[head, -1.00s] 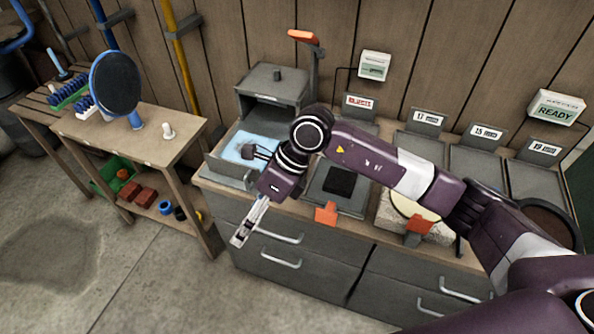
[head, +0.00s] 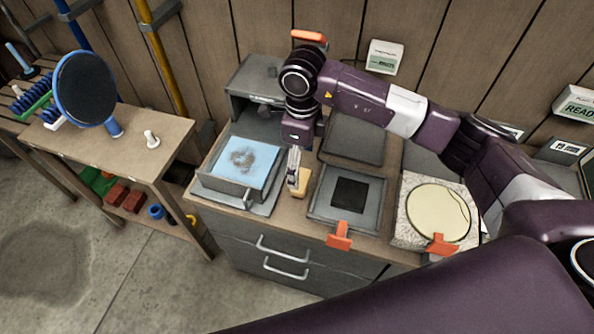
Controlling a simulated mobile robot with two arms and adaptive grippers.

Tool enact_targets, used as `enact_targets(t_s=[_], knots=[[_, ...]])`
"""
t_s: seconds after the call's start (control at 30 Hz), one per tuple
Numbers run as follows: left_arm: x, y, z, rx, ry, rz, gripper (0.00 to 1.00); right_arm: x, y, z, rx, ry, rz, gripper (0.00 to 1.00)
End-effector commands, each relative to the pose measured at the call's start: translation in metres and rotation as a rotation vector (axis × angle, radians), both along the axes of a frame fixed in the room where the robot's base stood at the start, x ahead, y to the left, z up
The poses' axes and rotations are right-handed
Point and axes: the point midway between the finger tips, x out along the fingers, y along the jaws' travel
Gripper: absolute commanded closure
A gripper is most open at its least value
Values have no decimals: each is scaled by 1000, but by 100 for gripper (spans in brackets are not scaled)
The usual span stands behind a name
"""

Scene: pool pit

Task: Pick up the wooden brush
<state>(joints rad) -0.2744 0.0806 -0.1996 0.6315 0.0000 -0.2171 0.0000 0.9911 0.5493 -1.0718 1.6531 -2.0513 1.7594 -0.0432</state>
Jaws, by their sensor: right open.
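A small tan wooden piece (head: 302,183), which looks like the wooden brush, is on the cabinet top between the blue-topped tray and the dark square tray. Only part of it shows; its bristles cannot be made out. My right gripper (head: 293,178) points down right at it, with its light fingers overlapping the piece's left side in the head view. The fingers are open, and whether they touch it cannot be told. My left gripper is not in view.
The tray with a pale blue surface (head: 215,186) is close on the left. A dark tray with a black square (head: 319,208) and an orange tab is close on the right. A round cream disc (head: 438,212) lies further right. A wooden bench (head: 172,140) stands left.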

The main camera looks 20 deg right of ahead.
Motion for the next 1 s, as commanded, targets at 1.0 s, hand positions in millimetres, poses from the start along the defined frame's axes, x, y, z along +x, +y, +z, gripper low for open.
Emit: enact_targets(t_s=[1.0], knots=[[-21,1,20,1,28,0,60,4,-1,-71,1,1,1,44]])
